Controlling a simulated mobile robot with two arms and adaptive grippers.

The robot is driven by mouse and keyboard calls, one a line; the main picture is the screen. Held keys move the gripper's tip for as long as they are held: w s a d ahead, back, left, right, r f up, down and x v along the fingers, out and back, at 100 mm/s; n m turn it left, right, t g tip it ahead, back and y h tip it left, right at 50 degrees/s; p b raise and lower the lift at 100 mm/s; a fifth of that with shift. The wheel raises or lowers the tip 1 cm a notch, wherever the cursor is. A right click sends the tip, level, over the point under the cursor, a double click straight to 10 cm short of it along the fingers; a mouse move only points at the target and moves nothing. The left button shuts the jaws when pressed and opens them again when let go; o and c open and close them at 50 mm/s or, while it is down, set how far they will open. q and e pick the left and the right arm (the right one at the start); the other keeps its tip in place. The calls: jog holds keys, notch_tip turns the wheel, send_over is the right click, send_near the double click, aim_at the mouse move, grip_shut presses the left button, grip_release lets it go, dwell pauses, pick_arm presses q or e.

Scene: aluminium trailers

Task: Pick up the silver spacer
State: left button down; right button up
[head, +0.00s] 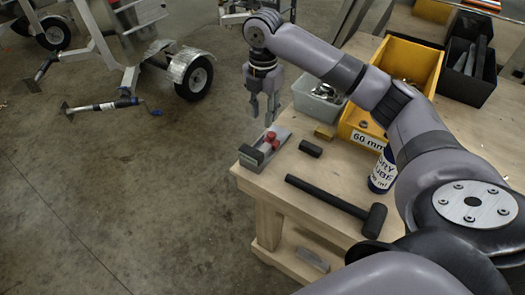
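My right gripper (262,117) points down above the left edge of the wooden workbench (337,185). Its fingers are apart and I see nothing between them. Below it, a grey block-shaped fixture with red parts (265,150) sits at the bench corner, apart from the fingertips. I cannot single out the silver spacer. A grey bin (305,100) right of the gripper holds small silvery metal parts (326,92), too small to tell apart. My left gripper is not in view.
A yellow bin (366,134) marked "60 mm", a black bin (487,88), a blue-and-white can (383,170), a short black cylinder (311,148) and a black mallet (345,207) are on the bench. A trailer (128,45) stands at upper left.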

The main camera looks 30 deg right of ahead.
jog(key=p, duration=0.1)
send_over(263, 149)
notch_tip(263, 149, down, 8)
jog(key=shift+w+d+f, duration=0.1)
jog(key=shift+w+d, duration=0.05)
jog(key=f, duration=0.1)
jog(key=f+p, duration=0.2)
jog(key=f, duration=0.1)
jog(key=shift+s, duration=0.3)
jog(key=shift+w+f, duration=0.1)
jog(key=shift+f, duration=0.5)
jog(key=shift+c, duration=0.5)
grip_shut()
